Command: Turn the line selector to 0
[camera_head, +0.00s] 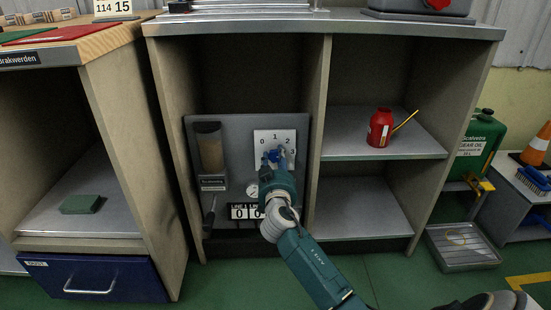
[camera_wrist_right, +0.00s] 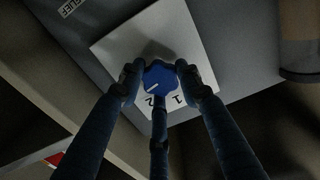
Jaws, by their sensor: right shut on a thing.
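The line selector is a blue knob (camera_wrist_right: 159,77) on a white square plate (camera_head: 264,135) with the numbers 0, 1, 2 and 3. My right gripper (camera_head: 275,163) reaches the plate from below and is shut on the knob. In the right wrist view, its fingers (camera_wrist_right: 160,80) stand around the knob and touch its sides. The knob's white line slants to the lower left, on the side of the 2; the exact number is hard to tell. In that view 1 and 2 appear upside down; fingers hide other parts of the plate. My left gripper is not in view.
The grey panel (camera_head: 228,128) stands in a cabinet bay and also carries a clear cylinder (camera_head: 209,147), a lever (camera_head: 209,216) and a counter (camera_head: 244,211). A cabinet divider (camera_head: 318,130) is close on the right. A red oil can (camera_head: 380,127) stands on the shelf beyond.

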